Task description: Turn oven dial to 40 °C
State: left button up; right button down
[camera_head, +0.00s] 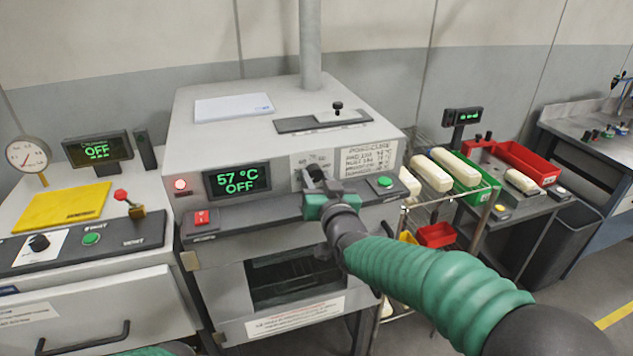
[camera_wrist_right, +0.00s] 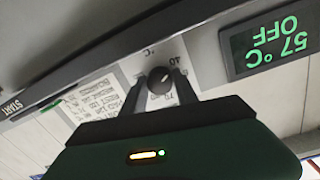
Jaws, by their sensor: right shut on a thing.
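The oven dial (camera_wrist_right: 160,79) is a dark round knob on a pale scale plate, below the oven's flat top. In the wrist view the number 40 shows beside it, with other marks partly hidden by my fingers. My right gripper (camera_head: 317,178) reaches the dial from the front, and its two fingers (camera_wrist_right: 162,90) are shut on the knob's sides. In the head view the gripper mostly hides the dial. The oven display (camera_head: 238,181) reads 57 °C and OFF; it also shows in the wrist view (camera_wrist_right: 272,42). My left gripper is not in view.
A green button (camera_head: 385,182) sits right of the dial, a red switch (camera_head: 202,218) at the left. A ledge (camera_head: 260,213) runs below the panel. A control station with a yellow sheet (camera_head: 62,208) stands left; a rack with bins (camera_head: 470,187) stands right.

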jog(key=shift+f, duration=0.4)
jog(key=c, duration=1.4)
grip_release()
jog(key=o, duration=0.5)
jog(key=shift+w, duration=0.1)
jog(key=shift+c, duration=0.2)
jog(key=shift+r, duration=0.15)
jog(key=b+v, duration=0.2)
jog(key=v, duration=1.5)
jog(key=shift+b, duration=0.3)
jog(key=shift+w+a, duration=0.1)
jog(key=shift+a, duration=0.05)
